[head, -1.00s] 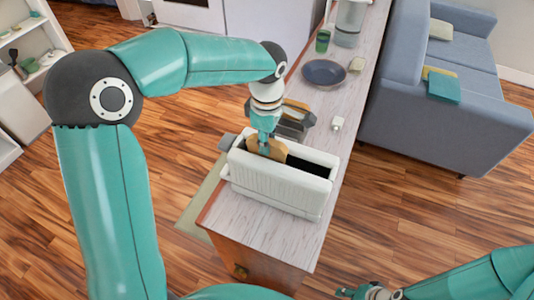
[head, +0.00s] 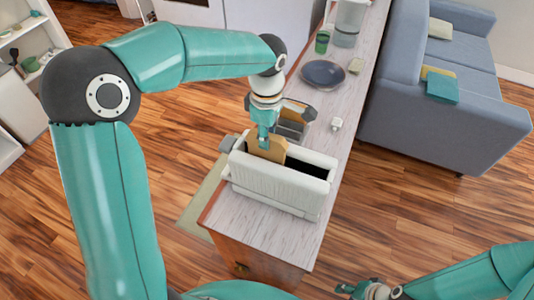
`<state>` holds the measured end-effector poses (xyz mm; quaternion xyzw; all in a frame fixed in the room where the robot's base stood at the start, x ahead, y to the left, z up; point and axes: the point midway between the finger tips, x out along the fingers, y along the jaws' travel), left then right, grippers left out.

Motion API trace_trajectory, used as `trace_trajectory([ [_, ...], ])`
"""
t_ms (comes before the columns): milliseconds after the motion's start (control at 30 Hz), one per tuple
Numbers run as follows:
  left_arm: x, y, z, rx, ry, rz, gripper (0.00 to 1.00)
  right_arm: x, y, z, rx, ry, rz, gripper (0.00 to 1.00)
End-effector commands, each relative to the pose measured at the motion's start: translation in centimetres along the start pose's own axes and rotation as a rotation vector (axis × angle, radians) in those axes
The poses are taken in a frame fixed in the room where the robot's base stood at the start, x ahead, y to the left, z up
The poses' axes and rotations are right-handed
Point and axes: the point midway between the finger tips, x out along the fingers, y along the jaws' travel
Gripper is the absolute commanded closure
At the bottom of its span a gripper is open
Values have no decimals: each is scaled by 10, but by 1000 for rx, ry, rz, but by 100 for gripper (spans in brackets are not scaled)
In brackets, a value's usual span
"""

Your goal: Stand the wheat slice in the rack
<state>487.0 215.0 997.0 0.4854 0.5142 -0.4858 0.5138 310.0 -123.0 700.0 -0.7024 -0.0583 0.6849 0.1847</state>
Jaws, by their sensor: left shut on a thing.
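The wheat slice (head: 272,151) is a tan-brown slice held upright in my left gripper (head: 263,138), which is shut on its upper edge. The slice is at the left part of the open slot of a long white toaster (head: 277,184); its lower part is hidden behind the toaster's near wall. A grey, dark-slotted thing (head: 290,127), perhaps the rack, stands just behind the toaster, partly hidden by my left wrist. My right gripper (head: 357,291) is low at the bottom edge, away from the counter, and too small to read.
The toaster stands near the front end of a narrow pale counter (head: 262,232). Farther back are a dark blue plate (head: 324,74), a green cup (head: 322,42), a clear jug-like container (head: 349,22) and a small white item (head: 336,124). A blue sofa (head: 420,110) borders the right side.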

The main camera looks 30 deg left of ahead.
Motion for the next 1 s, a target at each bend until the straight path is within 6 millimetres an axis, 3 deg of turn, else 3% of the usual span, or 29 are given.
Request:
trace_trajectory([
  [1000,-54,0,0,1,0,1,100,-38,-14,0,0,0,0,60],
])
